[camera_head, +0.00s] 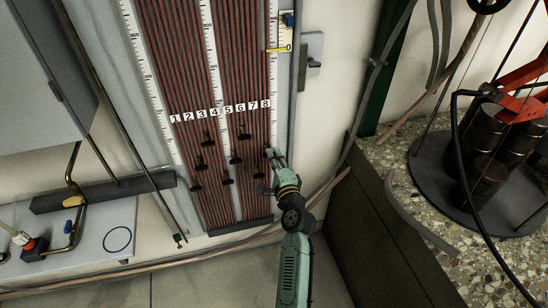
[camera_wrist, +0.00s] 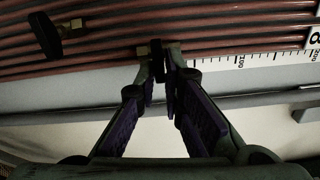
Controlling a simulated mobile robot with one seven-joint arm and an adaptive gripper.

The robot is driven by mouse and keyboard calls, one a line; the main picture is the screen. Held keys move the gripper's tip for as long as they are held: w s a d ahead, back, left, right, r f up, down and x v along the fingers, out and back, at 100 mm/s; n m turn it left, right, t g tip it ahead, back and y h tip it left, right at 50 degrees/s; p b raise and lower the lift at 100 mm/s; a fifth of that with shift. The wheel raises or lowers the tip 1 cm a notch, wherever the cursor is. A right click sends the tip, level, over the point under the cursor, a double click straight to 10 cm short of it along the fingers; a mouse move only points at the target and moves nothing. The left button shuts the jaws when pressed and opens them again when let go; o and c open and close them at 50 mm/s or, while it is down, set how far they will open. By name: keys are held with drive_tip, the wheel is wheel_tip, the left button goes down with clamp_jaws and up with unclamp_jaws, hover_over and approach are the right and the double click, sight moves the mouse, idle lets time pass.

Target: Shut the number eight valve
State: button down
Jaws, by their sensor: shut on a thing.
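The panel of reddish-brown tubes (camera_head: 180,70) carries a row of number labels, with the eight label (camera_head: 266,104) at the right end. In the wrist view part of that label (camera_wrist: 315,38) shows at the right edge. My gripper (camera_head: 271,153) is at the panel's right edge, below the eight. In the wrist view its fingertips (camera_wrist: 162,62) are closed around a small black valve handle (camera_wrist: 157,48) beside a brass fitting (camera_wrist: 143,52). This handle is on the tubes nearest the scale, in line with the eight. The fingers hide most of it, so its turn angle cannot be told.
Another black valve handle (camera_wrist: 45,35) is at the upper left in the wrist view. Several more black valve handles (camera_head: 236,159) stick out left of my gripper. A white scale (camera_wrist: 255,62) runs beside the tubes. A speckled counter (camera_head: 400,160) stands at the right.

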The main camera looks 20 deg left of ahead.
drive_tip(key=shift+s+f, duration=0.1)
drive_tip(key=shift+f, duration=0.1)
drive_tip(key=c, duration=1.7)
unclamp_jaws()
drive_tip(key=shift+r, duration=0.1)
drive_tip(key=v, duration=0.7)
drive_tip(key=shift+s+d, duration=0.15)
